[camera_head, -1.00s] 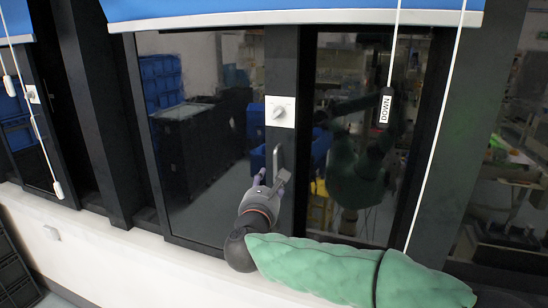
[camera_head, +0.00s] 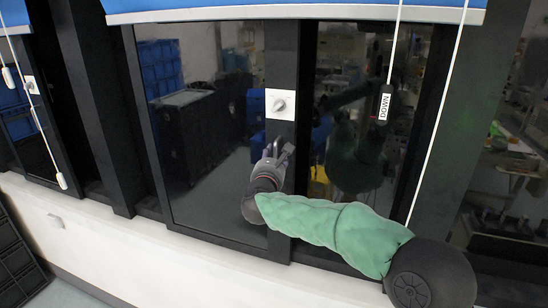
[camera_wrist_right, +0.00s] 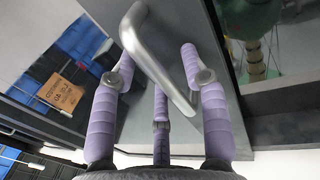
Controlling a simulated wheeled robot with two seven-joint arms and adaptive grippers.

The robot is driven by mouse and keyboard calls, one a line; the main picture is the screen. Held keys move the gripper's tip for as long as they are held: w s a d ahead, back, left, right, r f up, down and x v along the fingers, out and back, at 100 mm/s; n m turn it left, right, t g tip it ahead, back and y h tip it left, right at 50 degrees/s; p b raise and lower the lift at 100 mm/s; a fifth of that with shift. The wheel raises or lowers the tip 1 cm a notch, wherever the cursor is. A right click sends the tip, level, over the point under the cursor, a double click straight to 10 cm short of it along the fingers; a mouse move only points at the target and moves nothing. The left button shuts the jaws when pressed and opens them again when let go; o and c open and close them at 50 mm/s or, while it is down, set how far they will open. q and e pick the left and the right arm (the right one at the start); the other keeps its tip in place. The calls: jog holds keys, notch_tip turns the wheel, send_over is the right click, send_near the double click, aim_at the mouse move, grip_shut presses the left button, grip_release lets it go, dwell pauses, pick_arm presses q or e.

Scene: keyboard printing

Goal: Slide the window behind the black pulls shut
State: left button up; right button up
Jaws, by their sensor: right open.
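The window has a dark-framed glass pane (camera_head: 205,150) on the left and another dark pane (camera_head: 345,165) on the right, behind a black pull (camera_head: 384,104) labelled DOWN. A black upright (camera_head: 282,60) stands between them. A grey metal bar handle (camera_wrist_right: 150,55) is fixed to this upright. My right gripper (camera_head: 277,152) is open at the handle, which it partly hides in the head view. In the right wrist view, its purple padded fingers (camera_wrist_right: 158,60) stand on both sides of the handle; contact is not clear. My left gripper is out of view.
A white plate with a round knob (camera_head: 280,104) sits on the upright above the handle. A blue blind (camera_head: 200,8) hangs along the top. White cords (camera_head: 437,130) hang at the right. A white sill (camera_head: 200,255) runs below.

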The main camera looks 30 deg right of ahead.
grip_shut()
jog(key=shift+w+a, duration=0.1)
jog(key=shift+a, duration=0.05)
